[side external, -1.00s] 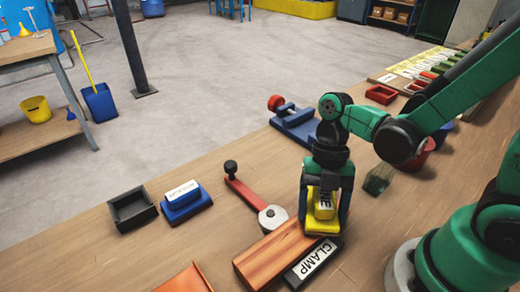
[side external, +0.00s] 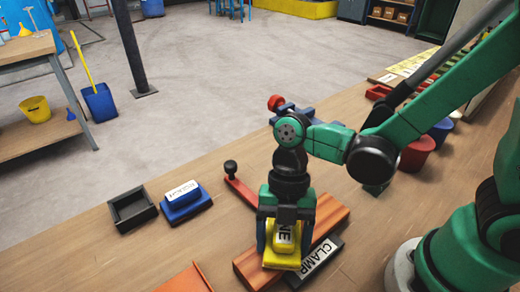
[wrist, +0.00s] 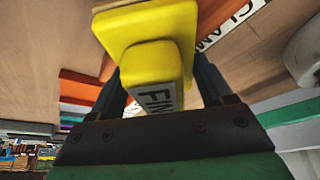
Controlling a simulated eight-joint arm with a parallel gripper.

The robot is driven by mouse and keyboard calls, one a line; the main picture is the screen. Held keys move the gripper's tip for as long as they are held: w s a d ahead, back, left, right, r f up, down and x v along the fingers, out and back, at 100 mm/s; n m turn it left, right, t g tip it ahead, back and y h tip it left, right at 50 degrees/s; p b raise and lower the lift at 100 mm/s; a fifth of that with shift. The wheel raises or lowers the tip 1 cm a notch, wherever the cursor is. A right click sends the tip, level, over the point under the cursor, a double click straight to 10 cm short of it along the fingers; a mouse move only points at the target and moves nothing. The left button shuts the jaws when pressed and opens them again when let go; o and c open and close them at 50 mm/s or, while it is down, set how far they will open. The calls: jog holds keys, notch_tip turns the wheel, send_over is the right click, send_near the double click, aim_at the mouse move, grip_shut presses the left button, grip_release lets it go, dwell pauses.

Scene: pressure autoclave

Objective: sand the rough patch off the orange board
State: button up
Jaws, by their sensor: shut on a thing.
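My gripper (side external: 284,240) is shut on the yellow sanding block (side external: 283,259), whose label reads partly "FIN" or "NE". In the side view the block sits over the near-left part of the orange board (side external: 327,218) and seems to rest on it. The wrist view shows the yellow block (wrist: 150,28) between the fingers, covering most of the board. The board lies against a dark clamp (side external: 318,260) marked "CLAMP". A red lever with a black knob (side external: 231,167) reaches toward the board; its near end is hidden by my gripper. No rough patch is visible; the block may cover it.
A blue block with a white label (side external: 184,198) and an empty dark tray (side external: 132,210) stand to the left. An orange sheet-like piece (side external: 187,280) lies at the front edge. A blue tool with a red knob (side external: 277,103) and red and blue containers (side external: 418,152) are behind.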

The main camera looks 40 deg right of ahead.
aim_at(319, 225)
jog(key=shift+a+r, duration=0.15)
jog(key=shift+a, duration=0.35)
jog(key=shift+a+r, duration=0.15)
jog(key=shift+a, duration=0.35)
jog(key=shift+d, duration=0.4)
jog(key=shift+d+f, duration=0.4)
jog(key=shift+d+r, duration=0.1)
jog(key=shift+d, duration=4.6)
notch_tip(319, 225, up, 8)
